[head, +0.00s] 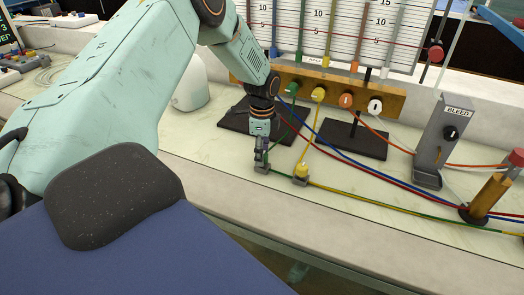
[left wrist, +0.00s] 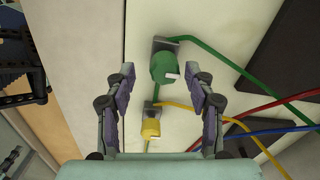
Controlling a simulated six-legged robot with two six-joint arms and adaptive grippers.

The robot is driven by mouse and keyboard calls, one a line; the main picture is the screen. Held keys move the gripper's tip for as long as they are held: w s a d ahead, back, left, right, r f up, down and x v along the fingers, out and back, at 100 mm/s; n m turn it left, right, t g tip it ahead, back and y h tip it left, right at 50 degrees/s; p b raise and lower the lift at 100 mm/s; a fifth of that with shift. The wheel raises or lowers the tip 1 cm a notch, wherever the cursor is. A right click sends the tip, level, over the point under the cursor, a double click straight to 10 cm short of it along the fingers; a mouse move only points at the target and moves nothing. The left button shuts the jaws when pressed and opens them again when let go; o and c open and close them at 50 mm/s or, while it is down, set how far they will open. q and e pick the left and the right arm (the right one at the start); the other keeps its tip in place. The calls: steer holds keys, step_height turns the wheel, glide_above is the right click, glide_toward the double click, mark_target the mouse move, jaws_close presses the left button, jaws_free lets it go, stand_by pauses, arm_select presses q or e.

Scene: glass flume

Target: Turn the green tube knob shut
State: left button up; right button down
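The green knob (left wrist: 162,68) sits on a small grey clamp on the bench, with a white mark on its face and the green tube (left wrist: 208,52) leading from it. In the left wrist view it lies between the fingertips of my left gripper (left wrist: 159,78), which is open; no finger visibly touches it. In the head view my left gripper (head: 261,157) points down at the clamp near the bench's front edge and hides the knob. My right gripper is in neither view.
A yellow knob (left wrist: 151,128) on its own clamp stands close by, also in the head view (head: 301,170). Red and blue tubes run past. Behind are a brass manifold (head: 385,99) with several coloured knobs, and a grey BLEED post (head: 430,150) at right.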

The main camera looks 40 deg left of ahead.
arm_select(q)
steer(key=shift+w+a+f, duration=0.2)
steer(key=shift+w+f, duration=0.2)
steer(key=c, duration=0.4)
steer(key=shift+s+r, duration=0.15)
steer(key=shift+r, duration=0.05)
steer(key=c, duration=0.5)
jaws_close()
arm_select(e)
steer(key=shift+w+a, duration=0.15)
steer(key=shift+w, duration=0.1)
